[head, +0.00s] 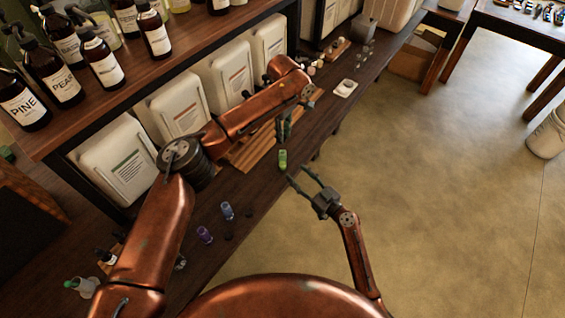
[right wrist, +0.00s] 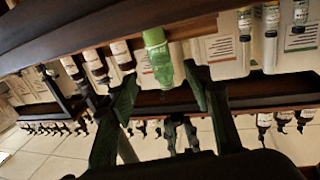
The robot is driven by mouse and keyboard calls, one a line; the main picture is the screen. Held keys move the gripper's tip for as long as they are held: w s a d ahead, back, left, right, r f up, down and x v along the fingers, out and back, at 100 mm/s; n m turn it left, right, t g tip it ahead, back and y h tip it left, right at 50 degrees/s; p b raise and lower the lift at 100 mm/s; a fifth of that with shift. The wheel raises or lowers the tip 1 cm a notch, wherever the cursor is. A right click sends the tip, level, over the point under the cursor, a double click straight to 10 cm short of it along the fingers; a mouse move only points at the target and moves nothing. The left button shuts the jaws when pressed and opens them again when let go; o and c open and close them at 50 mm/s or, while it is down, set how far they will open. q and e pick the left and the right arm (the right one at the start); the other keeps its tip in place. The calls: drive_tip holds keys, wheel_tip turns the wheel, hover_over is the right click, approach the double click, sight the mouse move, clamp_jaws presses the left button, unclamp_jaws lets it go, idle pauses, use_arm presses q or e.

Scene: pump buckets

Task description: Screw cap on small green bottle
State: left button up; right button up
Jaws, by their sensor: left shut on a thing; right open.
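The small green bottle (head: 282,159) stands upright on the dark wooden bench near its front edge. In the right wrist view, which is upside down, the green bottle (right wrist: 157,55) shows its neck pointing down the picture. My left gripper (head: 284,136) is just above the bottle, fingers down and shut on what seems to be the small dark cap, mostly hidden between the fingers. In the right wrist view it is apart from the bottle's neck. My right gripper (head: 297,173) is open and empty at the front of the bottle, its fingertips pointing toward it.
A blue bottle (head: 227,210) and a purple bottle (head: 204,235) stand nearer on the bench, with small dark caps beside them. White jugs (head: 227,76) line the back under a shelf of labelled brown bottles (head: 107,62). A white dish (head: 345,88) lies farther along. Open floor is at the right.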

sight(285, 163)
drive_tip(key=x, duration=0.9)
drive_tip(key=shift+w+a, duration=0.15)
drive_tip(key=shift+a, duration=0.05)
drive_tip(key=shift+c, duration=0.3)
clamp_jaws()
